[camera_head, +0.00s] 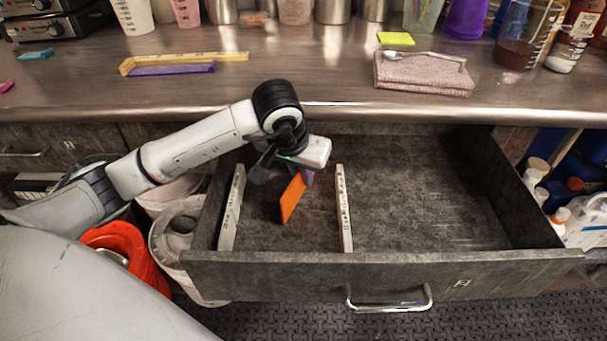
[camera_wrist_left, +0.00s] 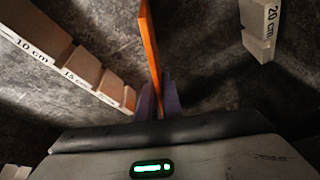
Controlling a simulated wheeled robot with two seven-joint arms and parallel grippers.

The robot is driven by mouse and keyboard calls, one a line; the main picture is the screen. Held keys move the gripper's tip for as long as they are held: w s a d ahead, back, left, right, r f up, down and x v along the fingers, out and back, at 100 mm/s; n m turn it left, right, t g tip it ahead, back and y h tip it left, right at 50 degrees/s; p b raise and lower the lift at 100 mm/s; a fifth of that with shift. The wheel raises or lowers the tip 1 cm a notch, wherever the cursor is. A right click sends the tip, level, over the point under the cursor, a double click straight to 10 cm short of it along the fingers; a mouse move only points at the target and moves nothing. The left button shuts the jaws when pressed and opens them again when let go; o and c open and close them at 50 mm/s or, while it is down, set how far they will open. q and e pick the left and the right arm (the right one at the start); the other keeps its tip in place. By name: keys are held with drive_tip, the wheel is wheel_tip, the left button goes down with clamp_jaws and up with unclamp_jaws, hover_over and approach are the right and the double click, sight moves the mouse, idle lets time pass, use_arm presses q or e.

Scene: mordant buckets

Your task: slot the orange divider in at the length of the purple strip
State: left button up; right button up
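The orange divider (camera_head: 291,201) is between the two fingers of my left gripper (camera_head: 305,176), inside the open drawer. In the left wrist view the purple fingers (camera_wrist_left: 158,98) are shut on the divider (camera_wrist_left: 150,45), which stands on edge. Two pale notched rails, the left rail (camera_head: 232,208) and the right rail (camera_head: 344,208), run front to back in the drawer. The divider is between them and turned at an angle to the front panel. In the wrist view the left rail (camera_wrist_left: 68,62) reads 10 cm and 15 cm, the right rail (camera_wrist_left: 258,28) 20 cm. The purple strip (camera_head: 172,69) lies on the counter.
A yellow ruler-like piece (camera_head: 195,58) lies along the purple strip. The drawer (camera_head: 380,272) is bare right of the rails. A folded cloth (camera_head: 425,78) with a spoon lies on the counter. An orange bucket (camera_head: 130,240) and pale buckets stand left of the drawer.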

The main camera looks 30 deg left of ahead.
use_arm(q)
drive_tip(key=o, duration=0.3)
drive_tip(key=shift+o, duration=0.2)
drive_tip(key=shift+r, duration=0.1)
drive_tip(key=shift+r, duration=0.35)
drive_tip(key=p+v, duration=0.2)
drive_tip(key=v, duration=0.9)
drive_tip(key=shift+s+r, duration=0.15)
drive_tip(key=shift+r, duration=0.15)
